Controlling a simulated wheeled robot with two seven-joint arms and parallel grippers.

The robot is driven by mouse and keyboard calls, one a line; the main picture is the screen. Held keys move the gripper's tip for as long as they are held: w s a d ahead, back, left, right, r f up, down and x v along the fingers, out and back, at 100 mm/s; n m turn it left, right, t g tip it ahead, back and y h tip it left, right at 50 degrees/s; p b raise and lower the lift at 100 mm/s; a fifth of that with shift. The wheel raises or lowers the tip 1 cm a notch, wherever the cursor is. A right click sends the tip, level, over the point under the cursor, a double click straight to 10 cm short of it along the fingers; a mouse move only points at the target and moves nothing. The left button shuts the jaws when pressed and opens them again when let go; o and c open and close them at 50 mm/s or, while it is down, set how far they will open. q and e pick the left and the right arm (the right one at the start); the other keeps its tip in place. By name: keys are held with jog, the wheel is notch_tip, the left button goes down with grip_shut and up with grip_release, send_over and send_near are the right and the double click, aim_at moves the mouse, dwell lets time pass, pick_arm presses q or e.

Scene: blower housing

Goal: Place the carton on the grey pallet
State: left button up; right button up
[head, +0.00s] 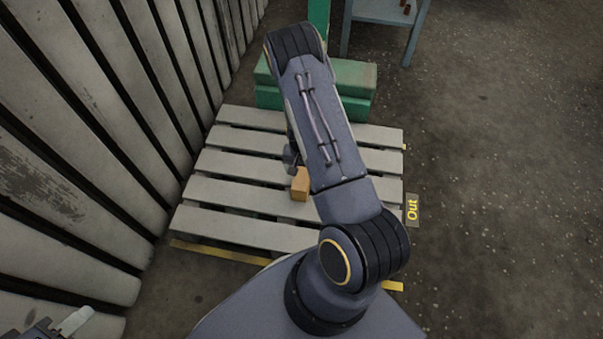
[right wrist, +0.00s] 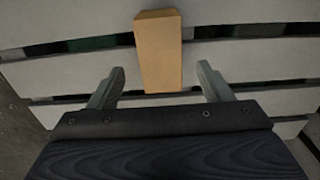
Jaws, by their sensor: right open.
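The carton (head: 300,184) is a small orange-brown box on the grey pallet (head: 225,194), partly hidden by my right arm in the head view. In the right wrist view, the carton (right wrist: 159,48) stands out against the pale slats. My right gripper (right wrist: 161,73) is open, with one finger on each side of the carton in that view and a gap at both sides. In the head view, my right gripper (head: 291,157) is small and mostly hidden behind the arm. My left gripper (head: 68,321) shows only partly at the lower left corner; its jaw state is unclear.
A green block (head: 350,77) and a green post (head: 319,15) stand behind the pallet. A grey slatted wall (head: 90,110) runs along the left. A yellow "Out" label (head: 412,209) lies right of the pallet. The floor at right is clear, with a blue-grey table (head: 385,12) behind.

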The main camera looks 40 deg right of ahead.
jog(key=shift+r, duration=0.55)
jog(key=a+r+n+t+y, duration=0.1)
jog(key=a+r, duration=0.2)
jog(key=r, duration=0.6)
jog(key=a+r+n+t+y, duration=0.1)
jog(key=a+r, duration=0.2)
jog(key=r, duration=0.6)
jog(key=a+r+n+t+y, duration=0.15)
jog(key=a+r, duration=0.25)
jog(key=r, duration=0.6)
jog(key=s+a+r+n+t, duration=0.1)
jog(key=s+a+r+n, duration=0.1)
jog(key=s+r, duration=0.3)
jog(key=s+a+r+n+t, duration=0.1)
jog(key=s+a+r+n, duration=0.2)
jog(key=s, duration=0.9)
notch_tip(320, 180, up, 3)
jog(key=shift+a+f, duration=0.15)
jog(key=shift+a, duration=0.75)
